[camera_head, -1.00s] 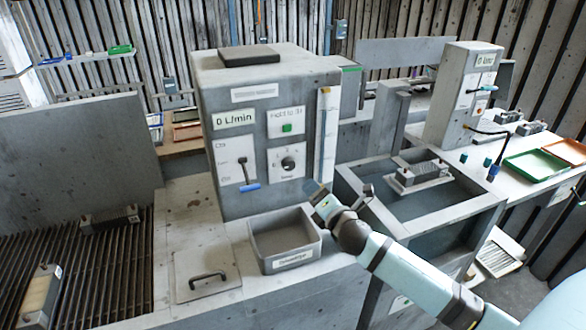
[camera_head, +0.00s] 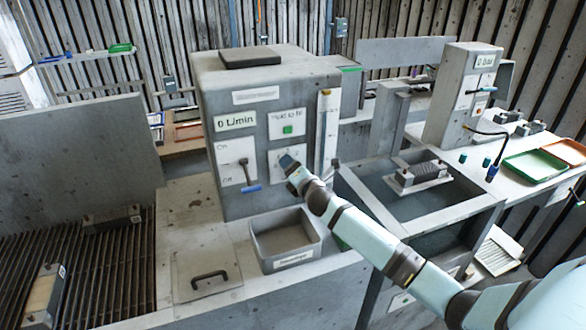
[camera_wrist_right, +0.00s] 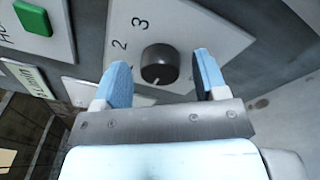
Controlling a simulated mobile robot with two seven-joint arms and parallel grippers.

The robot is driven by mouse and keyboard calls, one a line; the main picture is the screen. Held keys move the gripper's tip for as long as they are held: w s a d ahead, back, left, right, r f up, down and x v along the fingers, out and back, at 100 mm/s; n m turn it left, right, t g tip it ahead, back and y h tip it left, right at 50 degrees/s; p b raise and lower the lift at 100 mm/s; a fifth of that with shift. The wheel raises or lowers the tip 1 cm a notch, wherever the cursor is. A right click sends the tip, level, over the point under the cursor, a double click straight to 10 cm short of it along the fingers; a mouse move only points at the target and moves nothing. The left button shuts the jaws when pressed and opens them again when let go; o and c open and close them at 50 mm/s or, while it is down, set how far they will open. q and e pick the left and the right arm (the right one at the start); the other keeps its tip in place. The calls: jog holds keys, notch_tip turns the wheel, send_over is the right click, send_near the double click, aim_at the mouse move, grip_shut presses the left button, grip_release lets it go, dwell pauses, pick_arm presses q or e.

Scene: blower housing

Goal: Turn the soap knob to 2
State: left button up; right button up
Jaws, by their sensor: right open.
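The soap knob (camera_wrist_right: 160,64) is a dark round dial on a white plate on the machine's front. In the right wrist view the numbers 2 and 3 show at its upper left, and its pale pointer mark faces down and slightly left. My right gripper (camera_wrist_right: 165,85) is open, with one blue fingertip on each side of the knob in that view; I cannot tell whether they touch it. In the head view the right gripper (camera_head: 288,165) is in front of the soap plate (camera_head: 300,152) and hides the knob. My left gripper is not in view.
A lever with a blue handle (camera_head: 251,188) is left of the soap plate, and a green button (camera_head: 287,129) is above it. An open grey bin (camera_head: 258,246) stands below. A sink (camera_head: 432,229) with a block in it is to the right.

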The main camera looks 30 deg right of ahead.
jog(key=c, duration=0.9)
jog(key=shift+m, duration=0.3)
jog(key=m+b, duration=0.1)
jog(key=m, duration=0.5)
jog(key=m+h+b, duration=0.1)
jog(key=m, duration=0.5)
jog(key=m+t+h+b, duration=0.1)
jog(key=m, duration=0.5)
jog(key=shift+a+f, duration=0.1)
jog(key=shift+f, duration=0.15)
jog(key=shift+m, duration=0.4)
jog(key=o, duration=0.9)
